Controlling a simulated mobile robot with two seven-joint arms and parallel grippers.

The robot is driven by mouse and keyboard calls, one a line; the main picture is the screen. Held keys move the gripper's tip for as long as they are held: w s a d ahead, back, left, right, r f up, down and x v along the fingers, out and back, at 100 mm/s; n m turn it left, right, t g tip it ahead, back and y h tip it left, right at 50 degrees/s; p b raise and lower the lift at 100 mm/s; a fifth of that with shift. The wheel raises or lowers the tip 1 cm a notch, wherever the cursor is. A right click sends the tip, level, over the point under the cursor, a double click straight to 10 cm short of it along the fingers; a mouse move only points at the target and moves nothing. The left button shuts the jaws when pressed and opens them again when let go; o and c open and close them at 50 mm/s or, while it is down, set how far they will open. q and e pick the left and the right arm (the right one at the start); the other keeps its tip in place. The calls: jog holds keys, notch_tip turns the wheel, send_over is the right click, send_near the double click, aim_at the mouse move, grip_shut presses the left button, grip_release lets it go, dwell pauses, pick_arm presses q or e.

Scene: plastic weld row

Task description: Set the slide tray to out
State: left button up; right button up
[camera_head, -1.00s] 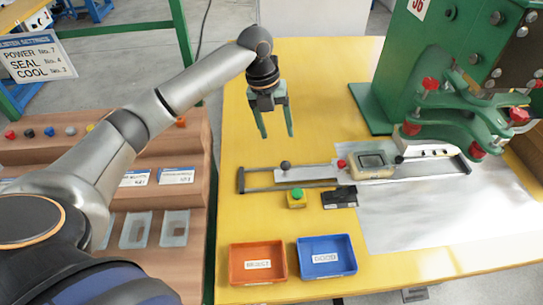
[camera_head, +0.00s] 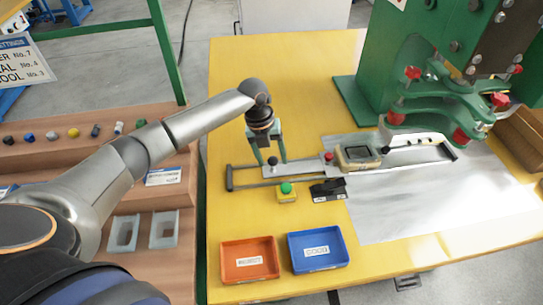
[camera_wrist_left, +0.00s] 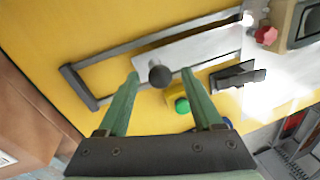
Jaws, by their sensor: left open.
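The slide tray (camera_head: 297,166) is a grey plate on two dark rails, with a round black knob (camera_head: 273,160) near its left end. A beige device with a small screen (camera_head: 357,157) sits at its right part, left of the green press. My left gripper (camera_head: 270,159) is open over the knob, fingers pointing down. In the left wrist view the knob (camera_wrist_left: 159,76) shows between the two green fingertips (camera_wrist_left: 160,74), with a gap on each side. I cannot tell whether the tips are fully down to its height. My right gripper is not in view.
A green button on a yellow box (camera_head: 287,193) and a black part (camera_head: 328,189) lie just in front of the rails. The green press (camera_head: 384,85) stands at the right. The yellow table behind the gripper is clear.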

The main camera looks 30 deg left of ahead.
pick_arm(q)
grip_shut()
dwell(0.5)
dwell(0.8)
